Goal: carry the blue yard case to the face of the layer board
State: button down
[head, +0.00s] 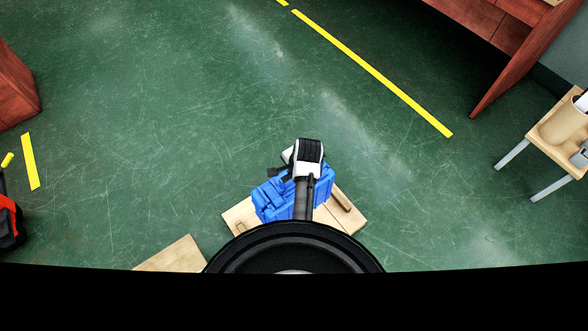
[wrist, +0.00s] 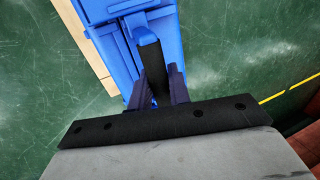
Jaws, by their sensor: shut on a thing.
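The blue yard case (head: 268,203) is at the lower middle of the head view, partly hidden by my arm. It also fills the upper middle of the wrist view (wrist: 112,35). A pale wooden board (head: 235,217), which looks like the layer board, lies beneath the case in the head view. Its edge shows beside the case in the wrist view (wrist: 86,45). I cannot tell whether the case touches the board or hangs above it.
Another pale wooden piece (head: 172,256) lies at the lower left. A red and black object (head: 10,222) is at the left edge. A small wooden table (head: 552,140) stands at the right, and reddish-brown furniture (head: 490,25) at the upper right. The green floor between is clear, with yellow lines.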

notch_tip(320, 180, down, 12)
jog(key=b, duration=0.1)
dwell(0.5)
jog(key=c, duration=1.7)
grip_release()
jog(key=shift+f+b, duration=0.15)
jog(key=shift+b, duration=0.15)
jog(key=shift+c, duration=0.2)
jog(key=o, duration=0.4)
jog(key=p+v, duration=0.2)
jog(key=v, duration=1)
